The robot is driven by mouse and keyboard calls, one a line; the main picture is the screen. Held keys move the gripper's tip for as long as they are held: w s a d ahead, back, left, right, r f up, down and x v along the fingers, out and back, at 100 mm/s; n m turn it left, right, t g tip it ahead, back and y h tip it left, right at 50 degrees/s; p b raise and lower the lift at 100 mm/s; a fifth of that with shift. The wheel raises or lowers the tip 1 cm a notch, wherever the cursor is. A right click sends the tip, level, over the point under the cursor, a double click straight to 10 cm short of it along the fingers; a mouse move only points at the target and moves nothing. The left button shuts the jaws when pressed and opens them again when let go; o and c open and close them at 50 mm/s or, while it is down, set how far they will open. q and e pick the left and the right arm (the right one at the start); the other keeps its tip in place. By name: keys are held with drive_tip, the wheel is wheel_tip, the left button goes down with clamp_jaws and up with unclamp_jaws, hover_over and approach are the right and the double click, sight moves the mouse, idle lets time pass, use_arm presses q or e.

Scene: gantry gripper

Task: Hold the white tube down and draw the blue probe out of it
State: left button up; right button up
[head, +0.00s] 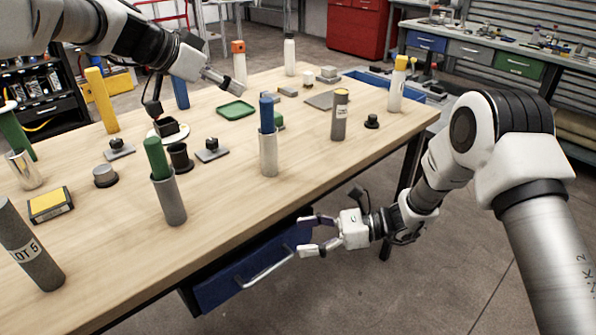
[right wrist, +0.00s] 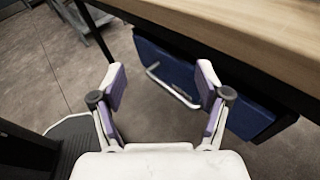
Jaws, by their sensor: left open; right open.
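The white tube (head: 268,155) stands upright on the wooden table, near the table's front edge. The blue probe (head: 267,113) sticks up out of its top. My left gripper (head: 236,86) is above the far part of the table, behind and to the left of the tube in the head view; it is open and touches neither tube nor probe. My right gripper (head: 304,236) is open and empty, off the front side of the table, below and to the right of the tube. In the right wrist view its spread fingers (right wrist: 160,78) hold nothing.
A grey tube with a green rod (head: 168,190) stands left of the white tube; a labelled grey cylinder (head: 339,115) stands to its right. A green tray (head: 236,110) lies behind. A blue drawer (head: 240,272) with a metal handle (right wrist: 170,88) is under the table, near my right gripper.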

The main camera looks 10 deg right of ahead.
drive_tip(key=w+r+t+y, duration=0.3)
drive_tip(key=w+r, duration=0.3)
drive_tip(key=r, duration=0.3)
drive_tip(key=m+t+h, duration=0.5)
drive_tip(key=t, duration=0.2)
approach(275, 139)
drive_tip(key=x, duration=0.4)
drive_tip(key=shift+a, duration=0.2)
drive_tip(key=shift+w+a+m, duration=0.1)
drive_tip(key=shift+w+m, duration=0.1)
drive_tip(key=shift+m, duration=0.1)
drive_tip(key=x, duration=0.7)
drive_tip(key=c, duration=1.2)
use_arm(q)
drive_tip(key=o, duration=0.4)
wheel_tip(275, 139, down, 4)
drive_tip(key=a+m+h, duration=0.2)
drive_tip(key=a+h, duration=0.1)
drive_tip(key=h, duration=0.1)
use_arm(e)
drive_tip(key=shift+a, duration=0.15)
drive_tip(key=shift+w, duration=0.15)
use_arm(q)
drive_tip(key=x, duration=1.2)
drive_tip(key=shift+w+d+f, duration=0.15)
drive_tip(key=shift+f, duration=0.25)
clamp_jaws()
